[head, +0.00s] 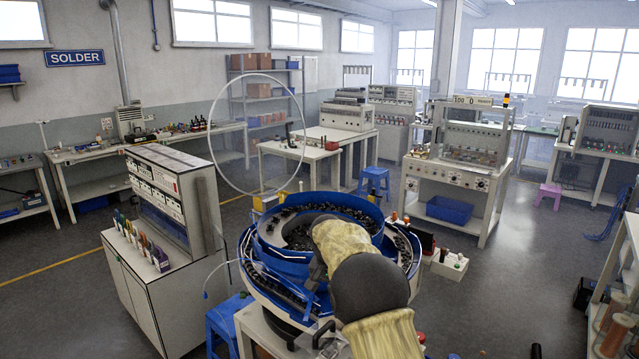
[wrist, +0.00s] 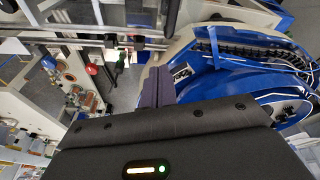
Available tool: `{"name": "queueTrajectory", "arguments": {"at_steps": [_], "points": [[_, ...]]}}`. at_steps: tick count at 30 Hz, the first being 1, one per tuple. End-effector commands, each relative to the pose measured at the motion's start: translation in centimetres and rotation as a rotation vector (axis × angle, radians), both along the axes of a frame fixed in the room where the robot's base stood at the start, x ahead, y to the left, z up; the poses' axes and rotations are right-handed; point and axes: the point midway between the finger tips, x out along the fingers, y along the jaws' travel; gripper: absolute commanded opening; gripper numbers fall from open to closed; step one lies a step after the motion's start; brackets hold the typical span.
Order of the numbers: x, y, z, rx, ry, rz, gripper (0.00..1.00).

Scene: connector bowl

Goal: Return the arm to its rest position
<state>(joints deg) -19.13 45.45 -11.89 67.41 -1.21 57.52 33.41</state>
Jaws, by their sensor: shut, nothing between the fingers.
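My arm, in a tan sleeve with dark joints, reaches up from the bottom of the head view, in front of the blue connector bowl (head: 262,250). The bowl holds many dark parts and has a track around it. My gripper (wrist: 156,82) shows in the wrist view with its two dark fingers together and nothing between them. The blue bowl's side (wrist: 222,82) fills the right of that view, beside the fingers; I cannot tell whether they touch it. In the head view my arm mostly hides the gripper.
A large pale ring (head: 215,135) stands behind the bowl. A grey cabinet (head: 165,270) with pens is at left, and a blue stool (head: 222,322) is beside the bowl's stand. A white test bench (head: 455,190) stands at right. Open floor (head: 500,290) lies right of the bowl.

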Motion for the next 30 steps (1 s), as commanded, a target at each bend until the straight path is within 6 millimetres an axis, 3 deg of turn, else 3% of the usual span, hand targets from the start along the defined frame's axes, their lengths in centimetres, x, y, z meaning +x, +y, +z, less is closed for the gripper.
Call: {"name": "queueTrajectory", "arguments": {"at_steps": [6, 15, 30], "points": [[-4.9, -3.9, 0.7, 0.033, 0.013, 0.056, 0.0], [-13.3, -7.6, 0.7, 0.061, 0.015, 0.153, 0.0], [-30.7, -10.8, -1.5, 0.054, 0.001, 0.338, 0.0]]}}
